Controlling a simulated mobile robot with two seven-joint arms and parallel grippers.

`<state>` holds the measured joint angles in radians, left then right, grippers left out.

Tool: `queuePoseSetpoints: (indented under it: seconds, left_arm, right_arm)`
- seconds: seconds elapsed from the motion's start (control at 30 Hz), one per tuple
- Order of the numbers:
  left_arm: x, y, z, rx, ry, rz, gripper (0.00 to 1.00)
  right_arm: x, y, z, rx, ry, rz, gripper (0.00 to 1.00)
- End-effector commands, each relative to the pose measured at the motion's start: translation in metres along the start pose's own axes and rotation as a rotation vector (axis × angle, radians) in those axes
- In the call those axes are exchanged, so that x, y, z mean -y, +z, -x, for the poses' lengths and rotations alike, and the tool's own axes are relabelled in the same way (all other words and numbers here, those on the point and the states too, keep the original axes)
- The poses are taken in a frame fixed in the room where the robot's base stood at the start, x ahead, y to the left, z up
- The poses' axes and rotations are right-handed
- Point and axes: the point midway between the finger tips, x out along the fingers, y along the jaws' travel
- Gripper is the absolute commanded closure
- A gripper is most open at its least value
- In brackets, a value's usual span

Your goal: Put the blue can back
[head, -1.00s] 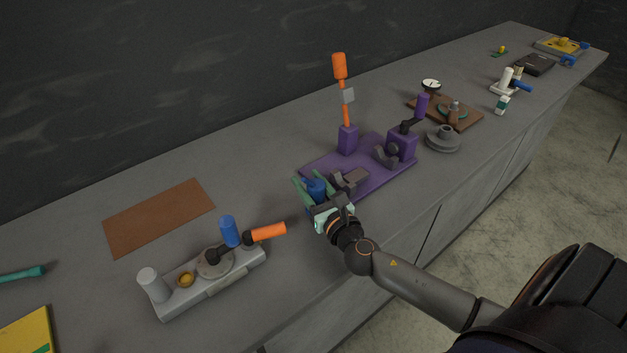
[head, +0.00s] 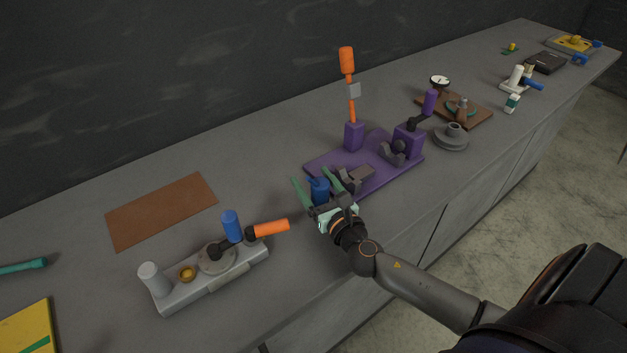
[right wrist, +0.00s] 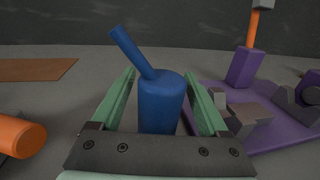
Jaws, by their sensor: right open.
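The blue can (head: 320,191) has a slanted spout and stands upright on the grey counter, at the left edge of the purple base. My right gripper (head: 318,187) is open, with its green fingers on either side of the can. In the right wrist view the can (right wrist: 160,100) is between the two fingers (right wrist: 165,92), with gaps visible on both sides. The can's lower part is hidden behind the gripper's palm. My left gripper is not in view.
The purple base (head: 376,177) carries grey blocks, a purple post and an orange-handled upright. A grey fixture (head: 228,280) with an orange handle (head: 273,228) and blue cylinder (head: 231,225) stands to the left. A brown mat (head: 162,210) lies behind on clear counter.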

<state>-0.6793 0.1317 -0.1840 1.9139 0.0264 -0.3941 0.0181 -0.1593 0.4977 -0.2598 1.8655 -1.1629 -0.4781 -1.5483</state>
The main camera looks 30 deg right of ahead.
Motion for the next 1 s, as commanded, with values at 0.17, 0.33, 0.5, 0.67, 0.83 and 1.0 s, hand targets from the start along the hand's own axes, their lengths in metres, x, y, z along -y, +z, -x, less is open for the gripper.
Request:
queuePoseSetpoints:
  seconds: [0.17,0.33,0.5,0.67,0.83,1.0]
  left_arm:
    - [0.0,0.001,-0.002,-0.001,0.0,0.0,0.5]
    - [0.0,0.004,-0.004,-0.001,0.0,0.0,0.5]
    - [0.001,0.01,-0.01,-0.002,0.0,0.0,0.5]
    - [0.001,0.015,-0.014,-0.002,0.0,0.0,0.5]
    - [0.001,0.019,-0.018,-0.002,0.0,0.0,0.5]
    - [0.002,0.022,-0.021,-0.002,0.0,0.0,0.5]
  right_arm:
    - [0.0,-0.001,0.0,0.001,0.0,0.0,0.22]
    - [0.0,-0.003,0.013,-0.002,0.002,0.0,0.22]
    - [-0.007,-0.008,0.047,-0.004,0.003,-0.002,0.22]
    - [-0.008,-0.008,0.078,-0.003,0.001,-0.001,0.22]
    - [-0.008,-0.007,0.104,-0.003,0.0,-0.001,0.22]
    - [-0.008,-0.006,0.119,-0.001,-0.001,0.0,0.22]
